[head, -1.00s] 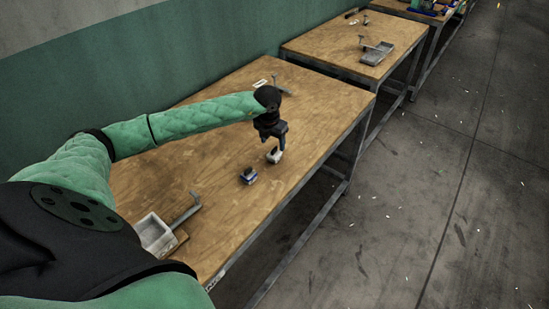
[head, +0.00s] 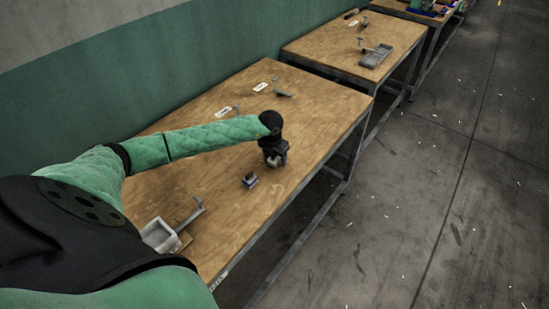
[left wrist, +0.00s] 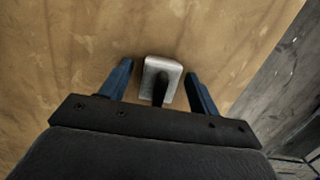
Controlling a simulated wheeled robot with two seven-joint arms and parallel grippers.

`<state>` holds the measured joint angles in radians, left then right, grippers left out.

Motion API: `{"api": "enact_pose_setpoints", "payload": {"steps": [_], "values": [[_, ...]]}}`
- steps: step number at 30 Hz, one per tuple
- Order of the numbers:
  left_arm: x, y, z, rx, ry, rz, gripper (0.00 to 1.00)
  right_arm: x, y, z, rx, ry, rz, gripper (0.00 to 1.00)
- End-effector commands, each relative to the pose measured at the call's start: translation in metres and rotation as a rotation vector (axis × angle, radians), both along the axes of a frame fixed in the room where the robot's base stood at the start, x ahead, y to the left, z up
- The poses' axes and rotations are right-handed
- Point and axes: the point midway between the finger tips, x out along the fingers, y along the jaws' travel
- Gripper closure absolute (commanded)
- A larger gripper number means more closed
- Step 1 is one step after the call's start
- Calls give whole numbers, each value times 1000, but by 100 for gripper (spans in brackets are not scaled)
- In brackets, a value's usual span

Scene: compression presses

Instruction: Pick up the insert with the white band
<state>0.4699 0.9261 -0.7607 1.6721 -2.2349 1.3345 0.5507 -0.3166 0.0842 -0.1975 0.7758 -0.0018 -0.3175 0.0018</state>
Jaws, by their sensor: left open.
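My left gripper (head: 274,161) is low over the wooden table in the head view, pointing down. In the left wrist view its two blue fingers (left wrist: 160,88) are spread apart. A pale grey-white insert (left wrist: 162,68) with a dark upright post sits between and slightly beyond the fingertips, with a gap on each side. No white band can be made out clearly on either. My right gripper is out of view.
A light open box with a grey lever (head: 160,236) stands at the table's near left. Small white labels (head: 223,112) and metal tools (head: 280,91) lie towards the back. The table's right edge (head: 318,172) is close to the gripper. A second table (head: 330,47) stands beyond.

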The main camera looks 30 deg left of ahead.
Motion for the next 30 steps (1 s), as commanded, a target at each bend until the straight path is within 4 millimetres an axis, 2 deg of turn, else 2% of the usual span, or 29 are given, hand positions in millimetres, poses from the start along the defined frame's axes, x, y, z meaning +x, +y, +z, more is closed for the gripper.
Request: {"api": "enact_pose_setpoints", "payload": {"steps": [7, 15, 28, 29, 30], "values": [[0, 0, -1, 0, 0, 0, 38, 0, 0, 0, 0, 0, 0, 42], [0, 0, -1, 0, -1, 0, 91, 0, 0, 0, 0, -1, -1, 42], [1, 0, 6, 0, -4, -1, 91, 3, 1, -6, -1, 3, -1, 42], [1, 0, 8, 0, -5, -1, 91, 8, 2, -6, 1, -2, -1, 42], [1, 1, 12, 0, -4, -1, 91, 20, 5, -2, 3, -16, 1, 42]]}}
